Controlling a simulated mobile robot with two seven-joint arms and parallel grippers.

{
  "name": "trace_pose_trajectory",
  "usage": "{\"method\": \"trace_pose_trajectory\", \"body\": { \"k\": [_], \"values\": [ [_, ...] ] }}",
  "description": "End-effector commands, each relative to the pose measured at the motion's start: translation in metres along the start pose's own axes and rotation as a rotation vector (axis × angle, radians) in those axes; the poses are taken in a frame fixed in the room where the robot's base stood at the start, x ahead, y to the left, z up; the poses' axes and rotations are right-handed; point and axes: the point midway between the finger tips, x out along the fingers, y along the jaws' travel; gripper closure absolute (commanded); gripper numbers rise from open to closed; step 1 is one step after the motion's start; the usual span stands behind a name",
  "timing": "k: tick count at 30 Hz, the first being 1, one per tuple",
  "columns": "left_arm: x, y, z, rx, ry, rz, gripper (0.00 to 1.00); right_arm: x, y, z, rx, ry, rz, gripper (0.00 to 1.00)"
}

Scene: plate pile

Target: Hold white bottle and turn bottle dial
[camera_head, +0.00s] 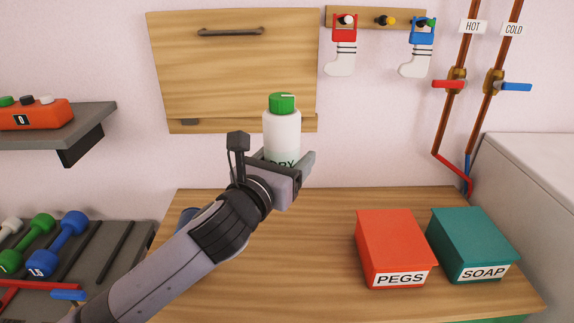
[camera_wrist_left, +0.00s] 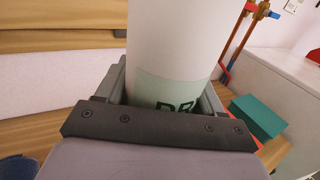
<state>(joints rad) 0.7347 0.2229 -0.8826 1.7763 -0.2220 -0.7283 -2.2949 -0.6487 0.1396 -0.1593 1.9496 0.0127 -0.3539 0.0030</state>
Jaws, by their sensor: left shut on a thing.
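The white bottle (camera_head: 281,128) has a green dial cap (camera_head: 282,103) with a pale mark on top and a label partly reading "DRY". It stands upright. My left gripper (camera_head: 288,168) is shut around the bottle's lower part. The left wrist view shows the bottle (camera_wrist_left: 176,45) between the fingers of the gripper (camera_wrist_left: 165,95), with its label partly hidden and its cap out of the picture. My right gripper is in neither view.
A red PEGS box (camera_head: 392,240) and a teal SOAP box (camera_head: 468,240) stand on the right of the wooden counter (camera_head: 310,285). A wooden wall panel (camera_head: 235,75) is behind the bottle. Dumbbells (camera_head: 62,240) lie on the left rack. The counter's middle is clear.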

Motion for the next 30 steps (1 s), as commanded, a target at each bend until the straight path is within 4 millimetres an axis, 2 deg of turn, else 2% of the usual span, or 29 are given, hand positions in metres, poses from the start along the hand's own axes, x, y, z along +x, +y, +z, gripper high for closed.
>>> {"method": "trace_pose_trajectory", "body": {
  "k": [6, 10, 14, 21, 25, 30],
  "values": [
    [0.0, 0.0, 0.001, 0.0, -0.004, -0.001, 0.88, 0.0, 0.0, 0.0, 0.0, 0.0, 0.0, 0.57],
    [0.001, 0.0, -0.013, -0.002, -0.003, 0.0, 0.88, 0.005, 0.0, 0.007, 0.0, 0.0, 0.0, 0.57],
    [0.002, 0.001, -0.048, -0.006, -0.004, 0.003, 0.88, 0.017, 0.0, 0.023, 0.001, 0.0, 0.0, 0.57],
    [0.002, 0.002, -0.123, -0.006, -0.007, 0.005, 0.88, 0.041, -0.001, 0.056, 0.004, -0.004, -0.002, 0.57],
    [0.001, 0.001, -0.152, -0.004, -0.006, 0.001, 0.88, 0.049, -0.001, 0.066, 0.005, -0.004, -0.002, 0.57],
    [0.001, -0.001, -0.168, -0.002, -0.006, -0.002, 0.88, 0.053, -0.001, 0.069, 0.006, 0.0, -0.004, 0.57]
  ]
}}
